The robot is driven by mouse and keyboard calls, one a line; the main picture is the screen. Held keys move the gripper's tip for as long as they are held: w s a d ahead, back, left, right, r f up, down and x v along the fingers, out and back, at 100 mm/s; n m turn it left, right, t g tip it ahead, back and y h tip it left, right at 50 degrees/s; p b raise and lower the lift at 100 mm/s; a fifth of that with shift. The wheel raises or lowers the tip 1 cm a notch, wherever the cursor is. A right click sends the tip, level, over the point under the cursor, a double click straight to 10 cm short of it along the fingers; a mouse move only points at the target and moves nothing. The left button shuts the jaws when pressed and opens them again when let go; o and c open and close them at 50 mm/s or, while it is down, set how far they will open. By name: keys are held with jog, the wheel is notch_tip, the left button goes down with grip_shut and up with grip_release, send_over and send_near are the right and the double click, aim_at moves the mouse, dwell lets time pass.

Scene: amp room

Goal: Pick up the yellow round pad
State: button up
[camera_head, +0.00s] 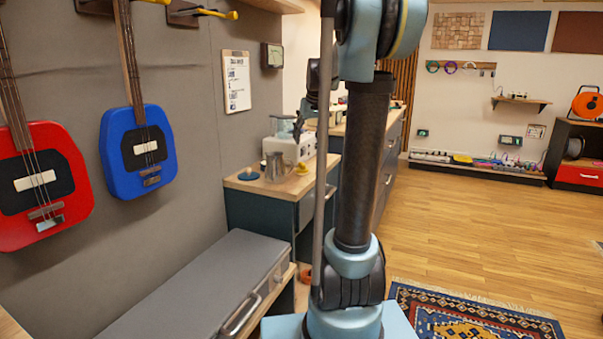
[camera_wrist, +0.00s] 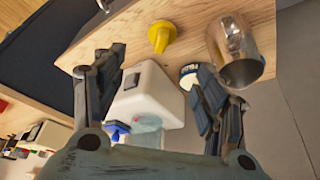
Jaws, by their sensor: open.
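A yellow round thing, which looks like the yellow pad (camera_head: 301,168), sits on the wooden counter beside a white machine. In the wrist view the yellow pad (camera_wrist: 160,37) shows a round end and a narrower knob-like part, near the top between the fingers. My gripper (camera_wrist: 158,63) is open, with dark fingers spread left and right and nothing held between them. In the head view my gripper (camera_head: 298,126) is small, over the counter near the white machine. The pad is apart from both fingers.
A metal mug (camera_head: 274,166) stands close to the pad, also in the wrist view (camera_wrist: 235,50). A blue round item (camera_head: 248,174) lies left of it. The white machine (camera_wrist: 147,98) is close by. A grey case (camera_head: 185,290) lies in front; guitars hang on the left wall.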

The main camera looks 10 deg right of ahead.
send_near(302, 163)
jog(key=x, duration=0.5)
jog(key=shift+d+f, duration=0.15)
jog(key=shift+f, duration=0.15)
jog(key=shift+x, duration=2.65)
jog(key=shift+r, duration=0.1)
jog(key=c, duration=1.2)
jog(key=shift+r, duration=0.1)
jog(key=shift+c, duration=0.2)
notch_tip(302, 163, up, 10)
jog(key=shift+f, duration=0.1)
